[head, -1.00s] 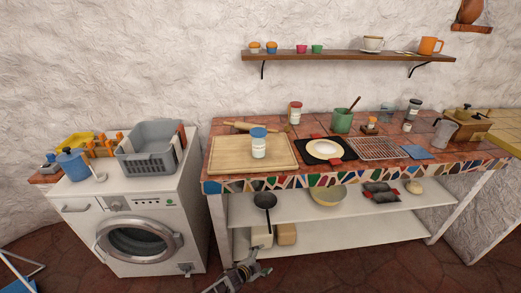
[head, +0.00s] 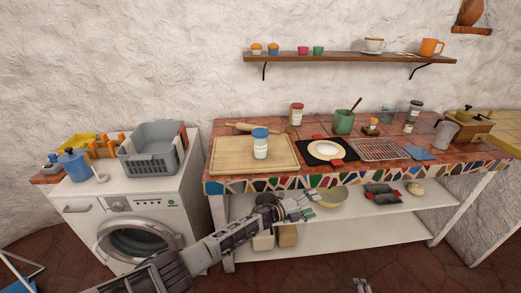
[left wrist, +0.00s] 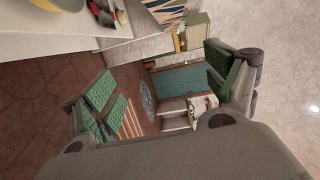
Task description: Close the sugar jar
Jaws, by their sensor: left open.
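A white jar with a blue lid (head: 260,143) stands upright on the wooden board. Its label is too small to read, so I cannot tell whether it is the sugar jar. A red-lidded jar (head: 296,114) and a dark-lidded jar (head: 414,110) stand further back. My left gripper (head: 302,206) is open and empty, in front of the counter and below its top edge. Its green finger pads stand apart in the left wrist view (left wrist: 165,92), with no jar between them. The tip of my right gripper (head: 362,286) shows at the bottom edge.
The mosaic front edge (head: 385,171) lies above my left gripper. A washing machine (head: 190,185) stands at the left.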

